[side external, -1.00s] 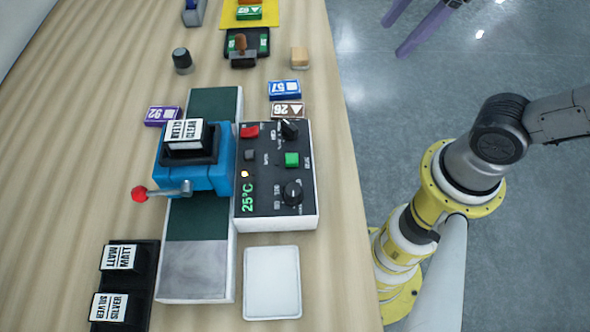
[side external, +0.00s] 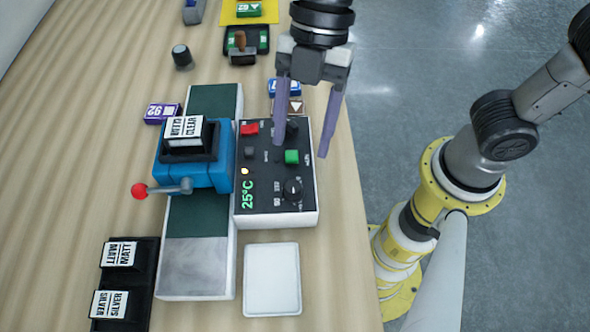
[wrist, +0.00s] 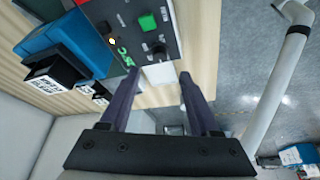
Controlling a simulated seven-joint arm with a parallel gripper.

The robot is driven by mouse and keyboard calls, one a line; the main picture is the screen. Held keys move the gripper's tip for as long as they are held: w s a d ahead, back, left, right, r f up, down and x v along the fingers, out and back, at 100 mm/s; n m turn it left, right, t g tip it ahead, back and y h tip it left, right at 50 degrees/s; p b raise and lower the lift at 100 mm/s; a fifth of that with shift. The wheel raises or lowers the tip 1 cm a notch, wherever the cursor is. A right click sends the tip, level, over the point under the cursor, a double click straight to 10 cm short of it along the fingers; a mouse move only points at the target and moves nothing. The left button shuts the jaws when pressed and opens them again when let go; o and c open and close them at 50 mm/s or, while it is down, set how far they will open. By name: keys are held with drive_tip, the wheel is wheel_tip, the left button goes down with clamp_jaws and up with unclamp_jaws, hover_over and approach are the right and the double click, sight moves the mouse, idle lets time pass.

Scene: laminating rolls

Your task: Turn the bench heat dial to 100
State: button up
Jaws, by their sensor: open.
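The control panel (side external: 265,210) is a black-topped box with a green 25°C readout (side external: 248,195). A black round dial (side external: 292,190) sits at its near right, with small markings I cannot read surely; it also shows in the wrist view (wrist: 158,49). A second dark knob (side external: 291,128) is at the panel's far right, partly behind a finger. My gripper (side external: 301,148) is open and empty, fingers pointing down, above the far right part of the panel. In the side view, its fingertips appear beyond the near dial and apart from it.
A red switch (side external: 250,128) and green button (side external: 292,157) stand on the panel. A blue press (side external: 185,172) with a red-knobbed lever is left of it. A white tray (side external: 272,280) lies in front. Numbered blocks lie behind.

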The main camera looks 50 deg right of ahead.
sight(293, 185)
drive_tip(key=x, duration=0.7)
drive_tip(key=shift+a+f, duration=0.15)
drive_tip(key=shift+f, duration=0.1)
clamp_jaws()
